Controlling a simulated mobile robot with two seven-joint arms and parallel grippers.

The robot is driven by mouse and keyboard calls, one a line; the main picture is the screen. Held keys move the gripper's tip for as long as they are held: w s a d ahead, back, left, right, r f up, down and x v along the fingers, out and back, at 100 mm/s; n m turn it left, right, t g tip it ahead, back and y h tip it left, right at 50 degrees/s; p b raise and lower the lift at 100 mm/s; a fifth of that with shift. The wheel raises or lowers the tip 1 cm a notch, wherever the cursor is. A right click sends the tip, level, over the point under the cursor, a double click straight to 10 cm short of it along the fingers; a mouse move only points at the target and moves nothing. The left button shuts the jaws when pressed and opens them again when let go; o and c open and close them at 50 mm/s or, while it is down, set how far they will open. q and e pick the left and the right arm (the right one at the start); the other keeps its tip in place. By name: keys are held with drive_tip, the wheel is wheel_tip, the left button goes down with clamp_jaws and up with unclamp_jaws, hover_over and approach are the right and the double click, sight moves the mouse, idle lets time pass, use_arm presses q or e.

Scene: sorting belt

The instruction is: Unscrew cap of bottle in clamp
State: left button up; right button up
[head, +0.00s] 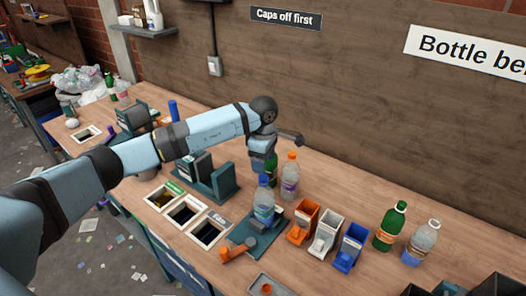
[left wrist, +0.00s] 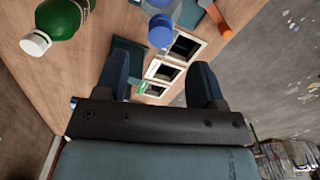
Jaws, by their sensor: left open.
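A clear bottle (head: 263,207) with a blue cap (head: 263,180) stands upright in the clamp (head: 243,243), which has a teal base and an orange handle (head: 238,252). My left gripper (head: 262,158) is above and behind this bottle. In the left wrist view, my left gripper (left wrist: 163,58) has its two dark fingers apart with nothing between them. The blue cap (left wrist: 160,30) shows beyond the fingertips, apart from them. The orange handle (left wrist: 218,22) is to the right of it. My right gripper is not in view.
A green bottle (head: 271,170) and an orange-capped bottle (head: 290,180) stand close by the left gripper. Framed openings (head: 183,215) lie left of the clamp. Orange (head: 303,218), white (head: 326,236) and blue (head: 350,249) bins stand right of it. A wall (head: 360,110) rises behind.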

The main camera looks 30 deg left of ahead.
sight(263, 177)
use_arm(q)
wheel_tip(263, 177, down, 5)
drive_tip(key=shift+r+b, duration=0.15)
drive_tip(key=shift+b, duration=0.6)
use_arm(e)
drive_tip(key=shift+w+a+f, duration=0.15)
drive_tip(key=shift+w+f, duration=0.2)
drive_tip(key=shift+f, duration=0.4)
use_arm(q)
drive_tip(key=shift+f, duration=0.55)
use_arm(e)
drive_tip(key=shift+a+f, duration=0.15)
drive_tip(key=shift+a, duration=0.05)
use_arm(q)
drive_tip(key=shift+c, duration=0.2)
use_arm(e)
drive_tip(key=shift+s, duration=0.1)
